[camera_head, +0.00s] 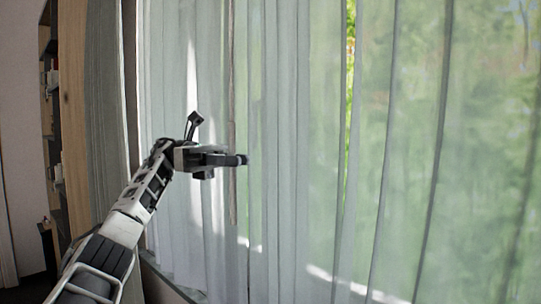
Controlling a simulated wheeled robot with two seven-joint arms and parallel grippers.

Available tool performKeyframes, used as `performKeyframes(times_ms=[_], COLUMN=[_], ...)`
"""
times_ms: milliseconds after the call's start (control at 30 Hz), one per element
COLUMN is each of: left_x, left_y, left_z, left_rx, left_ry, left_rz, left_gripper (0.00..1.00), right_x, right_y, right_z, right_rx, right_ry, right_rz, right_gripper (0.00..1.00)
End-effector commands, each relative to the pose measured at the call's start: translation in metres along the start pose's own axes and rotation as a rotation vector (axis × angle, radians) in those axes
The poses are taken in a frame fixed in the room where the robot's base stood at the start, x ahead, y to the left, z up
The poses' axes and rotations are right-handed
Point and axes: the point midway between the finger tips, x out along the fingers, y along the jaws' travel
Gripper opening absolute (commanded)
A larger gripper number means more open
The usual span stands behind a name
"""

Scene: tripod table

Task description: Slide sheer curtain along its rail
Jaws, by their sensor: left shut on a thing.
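The sheer curtain (300,120) hangs in long vertical folds across most of the head view. It is pale and see-through, with green trees behind it. A narrow gap between folds shows brighter foliage right of the middle. My left gripper (243,160) reaches in from the lower left and is shut on the curtain, at its left part. The cloth between the fingertips is too small to make out. The curtain's rail is out of view above. My right gripper is not in view.
A thicker grey curtain (105,110) hangs at the left. Beside it stand a wooden panel (74,100) and a shelf with small objects. A window sill (165,285) runs low behind my left arm. No loose obstacle shows in front of the sheer curtain.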

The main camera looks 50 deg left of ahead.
Motion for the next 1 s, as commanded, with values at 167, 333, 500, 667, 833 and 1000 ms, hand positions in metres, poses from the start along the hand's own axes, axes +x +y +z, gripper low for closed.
performKeyframes(times_ms=[167,333,500,667,833,1000], left_x=[-0.016,-0.019,-0.019,-0.019,-0.019,-0.019], left_y=[-0.003,-0.004,-0.004,-0.004,-0.004,-0.004], left_z=[0.001,0.000,-0.001,-0.001,-0.001,0.004], left_rx=[-0.003,-0.002,-0.002,-0.002,-0.002,-0.001], left_ry=[0.000,0.001,0.001,0.001,0.001,0.000], left_rz=[0.004,0.002,0.001,0.001,0.001,0.001], left_gripper=[0.00,0.00,0.00,0.30,0.30,0.30], right_x=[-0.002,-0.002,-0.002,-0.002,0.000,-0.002], right_y=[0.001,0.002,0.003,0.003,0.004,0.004], right_z=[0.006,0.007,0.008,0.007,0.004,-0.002], right_rx=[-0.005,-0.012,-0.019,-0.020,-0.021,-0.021], right_ry=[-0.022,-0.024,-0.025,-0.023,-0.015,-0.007], right_rz=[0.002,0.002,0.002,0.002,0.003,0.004], right_gripper=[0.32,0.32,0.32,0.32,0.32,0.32])
